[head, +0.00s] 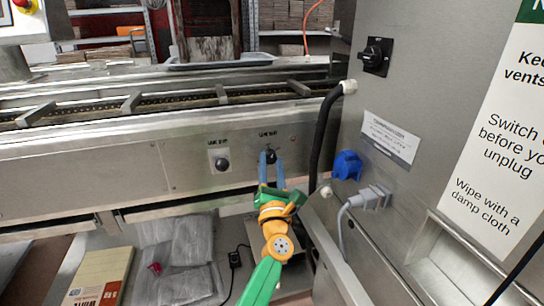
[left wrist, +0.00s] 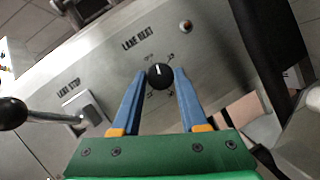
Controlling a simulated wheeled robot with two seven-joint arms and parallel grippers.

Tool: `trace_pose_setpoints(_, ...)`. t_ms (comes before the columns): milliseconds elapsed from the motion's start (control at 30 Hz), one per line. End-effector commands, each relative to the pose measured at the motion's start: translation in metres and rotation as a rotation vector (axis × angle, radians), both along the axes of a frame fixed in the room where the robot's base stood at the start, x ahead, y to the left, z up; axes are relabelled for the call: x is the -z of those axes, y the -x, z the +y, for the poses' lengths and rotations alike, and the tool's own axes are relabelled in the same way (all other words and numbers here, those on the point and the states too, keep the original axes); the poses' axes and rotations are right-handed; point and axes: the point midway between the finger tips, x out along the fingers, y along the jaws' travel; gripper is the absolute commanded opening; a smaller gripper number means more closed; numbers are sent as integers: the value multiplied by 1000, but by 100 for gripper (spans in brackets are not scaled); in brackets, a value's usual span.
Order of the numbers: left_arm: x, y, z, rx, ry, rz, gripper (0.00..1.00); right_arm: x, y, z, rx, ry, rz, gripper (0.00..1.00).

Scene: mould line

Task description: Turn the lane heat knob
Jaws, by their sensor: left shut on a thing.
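The lane heat knob (left wrist: 159,76) is a round black knob with a white pointer mark, under the printed words LANE HEAT on the steel panel. My left gripper (left wrist: 156,84) has its two blue fingers on either side of the knob, shut on it. In the head view the knob (head: 268,155) is small and partly hidden behind the blue fingertips of my left gripper (head: 271,166). My right gripper does not show in either view.
A lane stop control (head: 221,163) sits left of the knob on the panel (head: 130,172). A black cable (head: 322,130) hangs to the right, beside a grey cabinet (head: 428,75) with a rotary switch (head: 376,55), a blue socket (head: 347,165) and a grey plug (head: 371,197).

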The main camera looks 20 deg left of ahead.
Motion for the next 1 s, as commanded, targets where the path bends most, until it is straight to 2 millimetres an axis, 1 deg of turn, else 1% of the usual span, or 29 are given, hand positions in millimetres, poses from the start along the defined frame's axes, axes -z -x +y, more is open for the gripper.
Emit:
trace_pose_setpoints(33, -6, 0, 1, -1, -34, 30, 0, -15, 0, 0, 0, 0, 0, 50)
trace_pose_setpoints(1000, -14, 3, 4, -2, -798, 546, 0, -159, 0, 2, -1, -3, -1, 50)
